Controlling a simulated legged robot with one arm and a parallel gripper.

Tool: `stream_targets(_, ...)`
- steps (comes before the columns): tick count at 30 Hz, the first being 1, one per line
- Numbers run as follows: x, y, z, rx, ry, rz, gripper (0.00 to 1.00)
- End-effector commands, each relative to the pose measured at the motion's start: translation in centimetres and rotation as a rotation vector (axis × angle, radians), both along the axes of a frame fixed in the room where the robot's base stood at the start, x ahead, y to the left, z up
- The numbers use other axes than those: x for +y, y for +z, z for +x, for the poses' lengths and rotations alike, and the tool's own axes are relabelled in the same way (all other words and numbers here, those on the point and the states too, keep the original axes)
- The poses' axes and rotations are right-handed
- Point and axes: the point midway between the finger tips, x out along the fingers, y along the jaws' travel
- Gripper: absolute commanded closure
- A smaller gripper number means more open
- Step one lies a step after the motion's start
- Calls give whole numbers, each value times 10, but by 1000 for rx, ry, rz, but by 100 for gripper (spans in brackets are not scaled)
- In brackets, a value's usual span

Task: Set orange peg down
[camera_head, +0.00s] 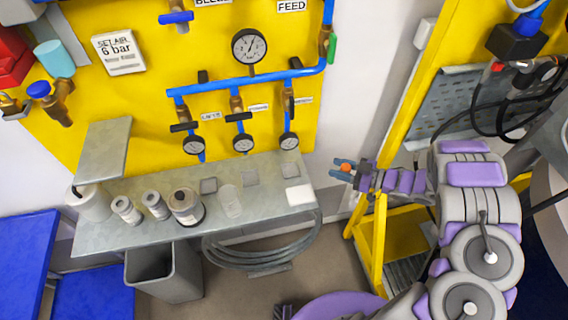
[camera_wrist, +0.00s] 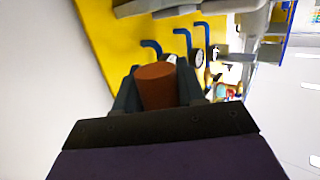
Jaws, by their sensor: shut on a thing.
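My gripper (camera_head: 350,167) is at the right of the grey shelf in the head view, in the air beyond the shelf's right end. It is shut on the orange peg (camera_head: 344,167), whose small orange end shows between the fingers. In the wrist view the peg (camera_wrist: 156,86) is a brown-orange cylinder held between the two dark fingers of my gripper (camera_wrist: 158,92). The grey shelf (camera_head: 150,222) is fixed below the yellow panel, and the peg is apart from it.
Several jars and canisters (camera_head: 186,207) stand on the shelf's left and middle. Square pads (camera_head: 250,178) and a white block (camera_head: 299,194) lie toward its right. Gauges and blue pipes (camera_head: 245,80) are above. A grey bin (camera_head: 164,272) and coiled hose (camera_head: 262,254) are below.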

Motion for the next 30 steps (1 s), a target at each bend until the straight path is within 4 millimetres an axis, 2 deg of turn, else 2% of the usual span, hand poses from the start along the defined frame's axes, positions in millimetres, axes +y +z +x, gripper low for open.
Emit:
stream_targets(3, -4, -4, -20, 0, 50, 1, 90)
stream_targets(7, 3, -6, -26, 1, 77, -1, 90)
stream_targets(24, 108, -7, 7, 1, 78, -2, 90)
stream_targets(30, 128, -6, 14, 1, 73, -1, 90)
